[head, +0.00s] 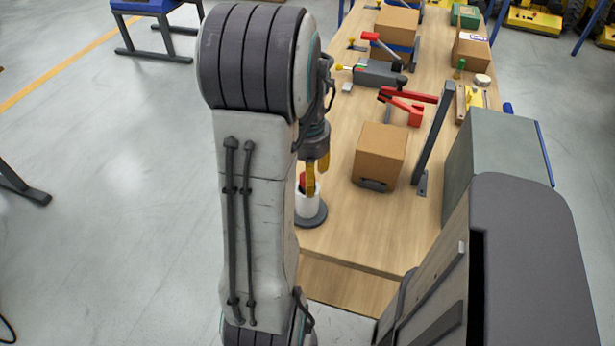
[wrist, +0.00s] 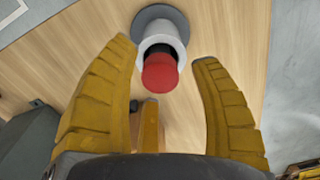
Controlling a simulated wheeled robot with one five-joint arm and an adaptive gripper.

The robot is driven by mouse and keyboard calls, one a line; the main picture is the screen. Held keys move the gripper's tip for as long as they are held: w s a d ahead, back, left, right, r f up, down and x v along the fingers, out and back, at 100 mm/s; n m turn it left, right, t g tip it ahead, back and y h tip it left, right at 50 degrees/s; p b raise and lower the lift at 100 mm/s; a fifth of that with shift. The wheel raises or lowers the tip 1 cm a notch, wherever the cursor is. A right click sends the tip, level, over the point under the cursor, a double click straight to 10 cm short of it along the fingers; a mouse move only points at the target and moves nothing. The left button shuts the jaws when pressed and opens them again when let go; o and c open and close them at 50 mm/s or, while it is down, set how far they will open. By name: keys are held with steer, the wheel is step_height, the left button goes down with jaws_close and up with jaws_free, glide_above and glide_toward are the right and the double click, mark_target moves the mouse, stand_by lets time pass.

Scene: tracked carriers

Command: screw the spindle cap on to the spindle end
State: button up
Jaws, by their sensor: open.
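A red cap (wrist: 160,73) sits at the top of a white cylinder (wrist: 163,28) in the wrist view, with a dark band between them. I take the red piece as the spindle cap; I cannot tell whether it is threaded on. The cylinder stands upright on a round grey base (head: 314,214) near the table's front left edge. In the head view the red cap (head: 303,181) is partly hidden by my arm. My gripper (head: 317,178) is open, its yellow fingers close above the cap. In the wrist view my gripper (wrist: 169,75) shows the cap between its spread fingers, with nothing held.
A cardboard box (head: 380,153) stands on the wooden table (head: 335,205) right of the cylinder, beside a dark upright bar (head: 433,138). Red-handled clamps (head: 409,102) and more boxes lie farther back. A grey-green cabinet (head: 497,150) stands at the right edge.

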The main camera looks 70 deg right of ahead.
steer(key=shift+n, duration=0.5)
steer(key=c, duration=1.1)
steer(key=m, duration=0.6)
steer(key=shift+m, duration=0.3)
steer(key=m, duration=0.3)
steer(key=shift+f, duration=0.1)
